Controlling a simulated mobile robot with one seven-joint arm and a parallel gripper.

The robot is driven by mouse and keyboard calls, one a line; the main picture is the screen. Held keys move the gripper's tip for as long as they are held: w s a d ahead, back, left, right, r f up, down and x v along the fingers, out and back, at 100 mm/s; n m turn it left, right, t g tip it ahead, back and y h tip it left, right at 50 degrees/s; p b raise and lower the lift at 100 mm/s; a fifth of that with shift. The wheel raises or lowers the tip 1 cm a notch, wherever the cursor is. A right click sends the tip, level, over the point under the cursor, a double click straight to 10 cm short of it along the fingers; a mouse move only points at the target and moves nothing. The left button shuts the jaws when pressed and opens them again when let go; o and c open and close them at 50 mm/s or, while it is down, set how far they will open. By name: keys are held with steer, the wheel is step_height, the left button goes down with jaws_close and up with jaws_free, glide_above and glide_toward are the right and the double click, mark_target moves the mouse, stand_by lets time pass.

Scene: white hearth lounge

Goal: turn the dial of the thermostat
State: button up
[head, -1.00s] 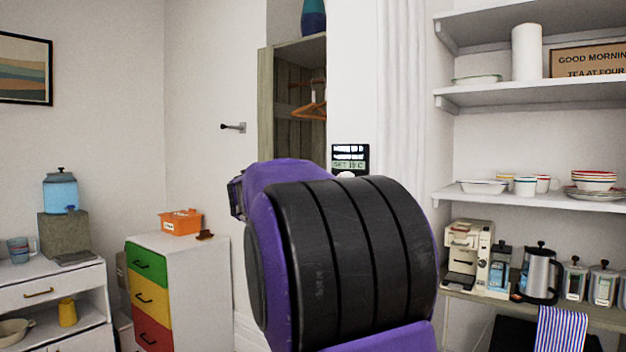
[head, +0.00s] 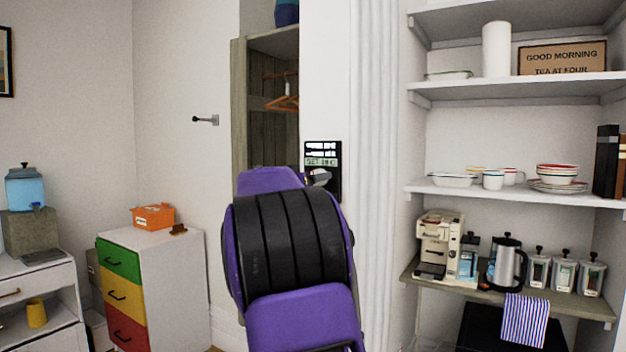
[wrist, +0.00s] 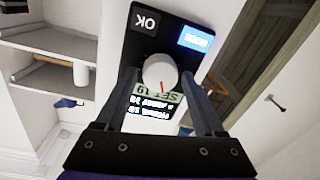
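The thermostat (head: 334,160) is a black panel on the white wall, partly hidden by my arm in the head view. In the wrist view it appears upside down, with a white round dial (wrist: 158,73) bearing a red mark. A pale strip reading "SET 19" lies beside the dial, with white text, an "OK" label and a blue patch on the panel. My gripper (wrist: 160,75) is open, its two dark fingers on either side of the dial. I cannot tell whether they touch it. In the head view my gripper (head: 318,178) is mostly hidden by my arm.
An open wardrobe (head: 240,120) with a hanger stands left of the thermostat. A wall hook (head: 206,120) sticks out farther left. Shelves with dishes (head: 510,80) and a counter with a coffee maker (head: 438,240) are at the right. A colored drawer cabinet (head: 165,245) stands at lower left.

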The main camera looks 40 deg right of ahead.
jaws_close()
steer(key=shift+w+n+g+p, duration=0.1)
steer(key=shift+n+g+p, duration=0.3)
steer(key=shift+n, duration=6.4)
steer(key=shift+o, duration=1.6)
jaws_free()
